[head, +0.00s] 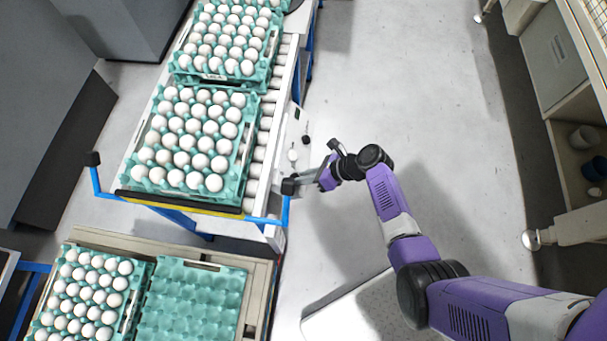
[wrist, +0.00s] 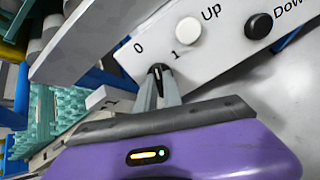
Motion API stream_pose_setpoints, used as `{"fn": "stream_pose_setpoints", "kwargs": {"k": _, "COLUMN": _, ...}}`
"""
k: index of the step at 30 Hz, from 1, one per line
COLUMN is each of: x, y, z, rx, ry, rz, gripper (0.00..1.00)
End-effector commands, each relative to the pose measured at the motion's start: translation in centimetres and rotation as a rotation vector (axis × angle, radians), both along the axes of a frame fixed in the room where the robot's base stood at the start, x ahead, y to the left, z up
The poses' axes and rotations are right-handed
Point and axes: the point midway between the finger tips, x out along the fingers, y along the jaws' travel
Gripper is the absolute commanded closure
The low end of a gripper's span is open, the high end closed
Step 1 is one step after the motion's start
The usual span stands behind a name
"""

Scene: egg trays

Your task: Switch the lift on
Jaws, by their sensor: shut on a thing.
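The lift's control panel (wrist: 215,60) is a white plate on the side of the roller lift, also seen in the head view (head: 291,125). It carries a white Up button (wrist: 188,30), a black Down button (wrist: 259,25) and the marks 0 and 1. A small dark rotary switch (wrist: 157,70) sits just below these marks. My gripper (wrist: 158,82) has its grey fingers closed on this switch from both sides. In the head view my gripper (head: 303,181) reaches to the panel from the right. Which mark the switch points to is hard to tell.
Green trays full of white eggs (head: 241,157) stand on the roller lift. A blue frame bar with a black end (head: 289,186) lies close to my gripper. A lower pallet holds an egg tray and an empty tray (head: 212,271). The floor on the right is free.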

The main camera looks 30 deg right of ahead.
Motion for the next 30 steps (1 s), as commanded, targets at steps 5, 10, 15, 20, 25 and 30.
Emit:
{"fn": "stream_pose_setpoints", "kwargs": {"k": 5, "x": 0.00, "y": -0.08, "z": 0.24, "rx": 0.027, "ry": 0.039, "rz": -0.046, "gripper": 1.00}}
{"fn": "stream_pose_setpoints", "kwargs": {"k": 10, "x": 0.04, "y": -0.07, "z": 0.26, "rx": 0.058, "ry": 0.078, "rz": -0.089, "gripper": 1.00}}
{"fn": "stream_pose_setpoints", "kwargs": {"k": 15, "x": 0.02, "y": -0.08, "z": 0.25, "rx": 0.087, "ry": 0.121, "rz": -0.135, "gripper": 1.00}}
{"fn": "stream_pose_setpoints", "kwargs": {"k": 20, "x": 0.05, "y": -0.10, "z": 0.26, "rx": 0.117, "ry": 0.161, "rz": -0.182, "gripper": 1.00}}
{"fn": "stream_pose_setpoints", "kwargs": {"k": 25, "x": 0.01, "y": -0.07, "z": 0.24, "rx": 0.150, "ry": 0.208, "rz": -0.232, "gripper": 1.00}}
{"fn": "stream_pose_setpoints", "kwargs": {"k": 30, "x": 0.04, "y": -0.08, "z": 0.25, "rx": 0.187, "ry": 0.257, "rz": -0.289, "gripper": 1.00}}
